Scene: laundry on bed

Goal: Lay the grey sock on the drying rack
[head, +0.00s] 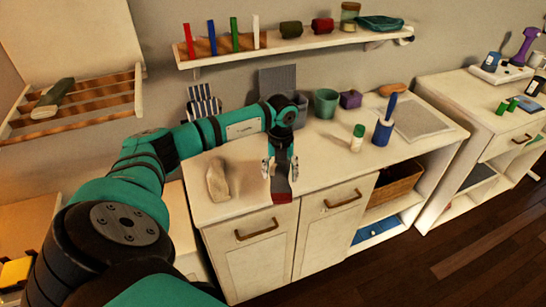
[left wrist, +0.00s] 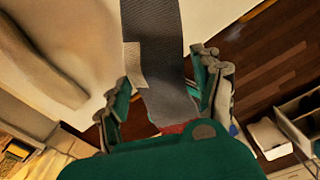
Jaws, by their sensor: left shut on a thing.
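My left gripper (head: 281,172) points down above the front edge of the white cabinet top. It is shut on the grey sock (head: 281,186), which has a red end near the edge. In the left wrist view the grey sock (left wrist: 160,75) runs between the fingers (left wrist: 168,92), with a pale patch on one side. Whether the sock touches the cabinet top is unclear. A slatted wooden rack (head: 110,97), which looks like the drying rack, is on the wall at the upper left. A dark green cloth item (head: 52,98) lies across its slats. My right gripper is not in view.
A beige sock-like item (head: 217,181) lies on the cabinet top (head: 325,160), left of my gripper. A green pot (head: 326,102), a white bottle (head: 357,138) and a blue holder (head: 382,132) stand to the right. A wall shelf (head: 310,50) with small items hangs above.

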